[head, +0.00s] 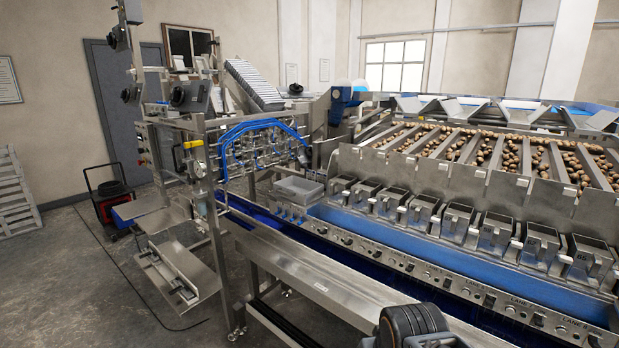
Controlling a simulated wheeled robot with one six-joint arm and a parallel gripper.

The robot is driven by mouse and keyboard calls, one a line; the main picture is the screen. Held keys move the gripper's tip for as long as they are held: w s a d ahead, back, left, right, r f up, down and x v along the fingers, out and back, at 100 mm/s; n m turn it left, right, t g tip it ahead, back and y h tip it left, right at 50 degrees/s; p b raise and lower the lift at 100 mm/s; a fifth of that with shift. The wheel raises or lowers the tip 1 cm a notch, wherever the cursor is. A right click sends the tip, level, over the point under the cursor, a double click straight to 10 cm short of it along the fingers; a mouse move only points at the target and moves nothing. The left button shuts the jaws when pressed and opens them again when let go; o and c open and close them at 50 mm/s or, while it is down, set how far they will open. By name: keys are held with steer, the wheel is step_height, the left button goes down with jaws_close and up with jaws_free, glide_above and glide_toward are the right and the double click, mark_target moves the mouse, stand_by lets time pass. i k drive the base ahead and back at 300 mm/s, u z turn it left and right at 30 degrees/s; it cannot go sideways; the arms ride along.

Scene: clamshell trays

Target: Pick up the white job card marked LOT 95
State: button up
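I cannot make out a white job card marked LOT 95 in the head view; no lettering of that kind is readable. My gripper's fingers do not show. A dark ribbed rounded part at the bottom edge, right of centre, looks like a part of my arm, but I cannot be sure.
A long packing machine with blue belt (400,232), steel buckets (420,213) and lanes of brown produce (487,150) fills the right. A steel frame machine (205,150) stands left of centre, with a grey tray (298,190) beside it. A red-black cart (112,205) stands left. Grey floor (70,290) is open at lower left.

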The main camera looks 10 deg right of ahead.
mark_target(322, 178)
steer(key=u, duration=0.75)
steer(key=i, duration=0.8)
steer(key=u, duration=0.85)
steer(key=i, duration=0.8)
steer(key=z, duration=0.5)
steer(key=i, duration=0.75)
steer(key=z, duration=1.05)
steer(key=i, duration=0.3)
steer(key=z, duration=0.3)
